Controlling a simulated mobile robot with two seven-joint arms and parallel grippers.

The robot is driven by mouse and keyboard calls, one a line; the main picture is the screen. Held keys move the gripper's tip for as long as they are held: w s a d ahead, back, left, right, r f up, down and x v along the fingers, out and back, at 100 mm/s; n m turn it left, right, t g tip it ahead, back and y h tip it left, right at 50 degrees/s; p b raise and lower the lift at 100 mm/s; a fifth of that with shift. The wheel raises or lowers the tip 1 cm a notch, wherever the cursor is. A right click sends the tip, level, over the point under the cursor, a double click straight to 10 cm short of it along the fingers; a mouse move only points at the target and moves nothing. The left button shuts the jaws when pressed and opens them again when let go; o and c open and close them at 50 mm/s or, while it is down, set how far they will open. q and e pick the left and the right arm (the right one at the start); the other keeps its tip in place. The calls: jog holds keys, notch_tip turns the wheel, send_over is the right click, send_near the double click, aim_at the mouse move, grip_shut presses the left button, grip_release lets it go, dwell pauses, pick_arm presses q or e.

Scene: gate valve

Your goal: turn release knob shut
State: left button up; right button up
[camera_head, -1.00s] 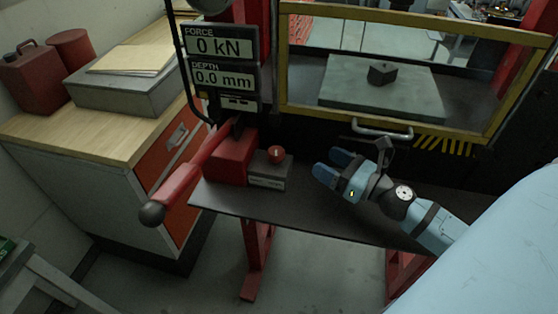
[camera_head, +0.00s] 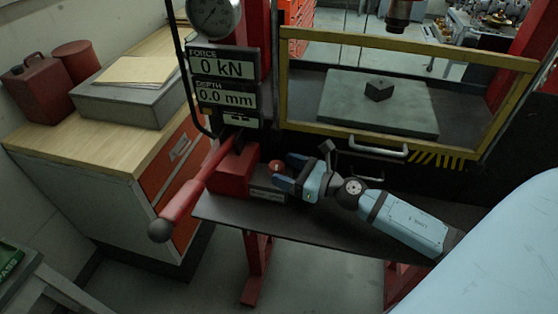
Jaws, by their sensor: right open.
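The release knob (camera_head: 277,167) is a small red ball on a low grey block (camera_head: 266,190), beside a red pump body on the dark shelf. My right gripper (camera_head: 283,171) reaches in from the right with light-blue and dark fingers. It is open, with its fingertips at the knob. One finger is on the far side and one on the near side. Whether they touch the knob cannot be told. The near finger covers part of the block. My left gripper is not in view.
A red pump lever (camera_head: 193,192) with a dark ball end sticks out toward the front left. A display (camera_head: 225,88) reads 0 kN and 0.0 mm. A yellow-framed guard (camera_head: 400,50) with a handle (camera_head: 378,150) stands behind my right arm. A wooden-topped cabinet (camera_head: 110,145) is at the left.

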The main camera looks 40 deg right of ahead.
aim_at(275, 166)
jog(key=shift+x, duration=0.9)
jog(key=shift+w+a, duration=0.15)
jog(key=shift+w, duration=0.05)
jog(key=c, duration=0.9)
jog(key=m+h+p, duration=0.1)
jog(key=p, duration=0.1)
jog(key=m+t+h+p, duration=0.1)
jog(key=p, duration=0.1)
jog(key=shift+a+r+h+p, duration=0.1)
jog(key=shift+r+h+p, duration=0.2)
jog(key=shift+r+h, duration=0.1)
jog(key=shift+c, duration=0.2)
jog(key=shift+f+m+t+h+p, duration=0.25)
jog(key=shift+m+t+h+p, duration=0.25)
jog(key=shift+h, duration=0.3)
jog(key=shift+f, duration=0.15)
jog(key=o, duration=0.9)
jog(key=shift+o, duration=0.2)
